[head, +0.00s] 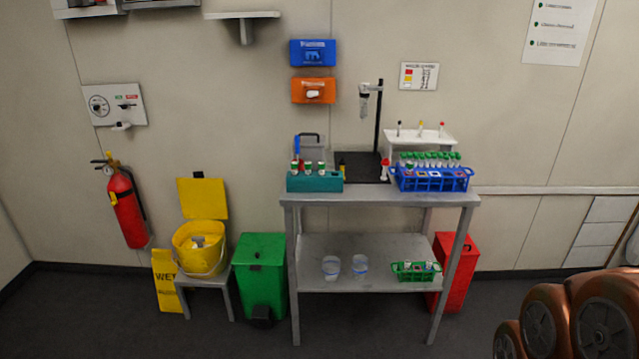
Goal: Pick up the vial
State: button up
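Several green-capped vials show in the head view, and I cannot tell which one the task means. Some vials (308,168) stand upright in a teal rack (315,184) at the left of the metal table's top (372,198). Many more vials (430,160) stand in a blue rack (432,184) at the right of the top. A green rack (412,277) on the lower shelf holds a few small tubes. A small white, red-topped item (385,170) stands beside the blue rack. My gripper is not in view.
Two clear beakers (331,267) stand on the lower shelf. A green bin (259,270) and a yellow bucket (199,246) on a stool are left of the table; a red bin (455,262) is right.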

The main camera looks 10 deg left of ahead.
aim_at(410, 165)
jog(key=u, duration=0.55)
jog(key=k, duration=1.3)
jog(key=z, duration=0.25)
jog(key=i, duration=0.8)
jog(key=z, duration=0.8)
jog(key=i, duration=1.05)
jog(key=u, duration=1.05)
jog(key=i, duration=0.8)
jog(key=u, duration=0.9)
